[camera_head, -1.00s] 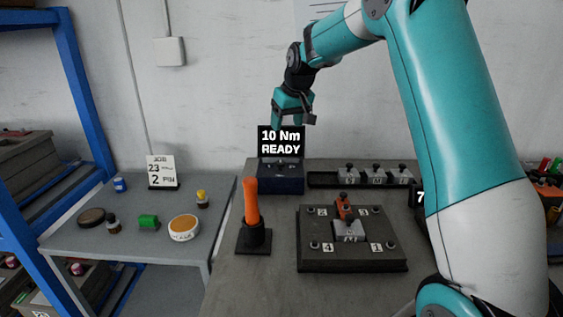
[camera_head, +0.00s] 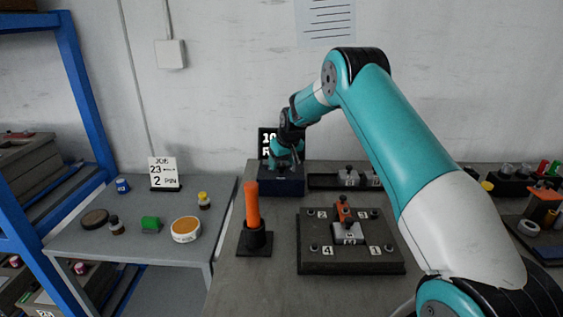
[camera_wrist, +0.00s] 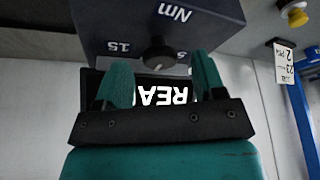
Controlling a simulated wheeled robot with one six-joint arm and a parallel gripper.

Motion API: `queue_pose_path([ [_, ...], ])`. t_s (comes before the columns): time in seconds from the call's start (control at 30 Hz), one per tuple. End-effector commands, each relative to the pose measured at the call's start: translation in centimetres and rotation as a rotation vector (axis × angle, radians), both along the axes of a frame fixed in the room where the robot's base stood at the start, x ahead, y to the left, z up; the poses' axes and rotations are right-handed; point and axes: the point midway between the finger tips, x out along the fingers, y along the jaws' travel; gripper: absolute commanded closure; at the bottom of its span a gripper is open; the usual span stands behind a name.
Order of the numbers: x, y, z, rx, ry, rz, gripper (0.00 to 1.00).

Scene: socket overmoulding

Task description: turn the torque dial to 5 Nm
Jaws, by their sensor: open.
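The torque unit is a dark blue box (camera_head: 281,186) at the back edge of the bench. The wrist view, upside down, shows the box face (camera_wrist: 215,15) with "Nm", "15" and part of a "5" mark. The dark round torque dial (camera_wrist: 158,53) sits between those marks. My gripper (camera_wrist: 161,62) is open, its two teal fingers on either side of the dial with gaps visible; I cannot tell whether the tips are level with it. In the head view my gripper (camera_head: 286,160) is over the box.
An orange-handled driver (camera_head: 252,205) stands upright in a holder in front of the box. A dark fixture plate (camera_head: 350,262) with a grey part lies to its right. A tray (camera_head: 322,181) is beside the box. A job card (camera_head: 164,173) stands on the left table.

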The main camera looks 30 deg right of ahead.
Motion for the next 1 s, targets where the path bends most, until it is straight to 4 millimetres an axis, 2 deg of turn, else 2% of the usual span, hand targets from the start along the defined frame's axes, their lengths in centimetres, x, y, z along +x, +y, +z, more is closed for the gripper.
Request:
queue_pose_path([
  [0.13,0.35,-0.02,-0.86,0.000,0.000,0.000,0.37],
  [0.4,0.41,-0.03,-1.02,0.000,0.000,0.000,0.37],
  [0.43,0.41,-0.03,-1.02,0.000,0.000,0.000,0.39],
  [0.63,0.40,-0.03,-1.00,0.000,0.000,0.000,0.85],
  [1.0,0.41,-0.12,-1.02,0.000,-0.001,0.044,0.86],
])
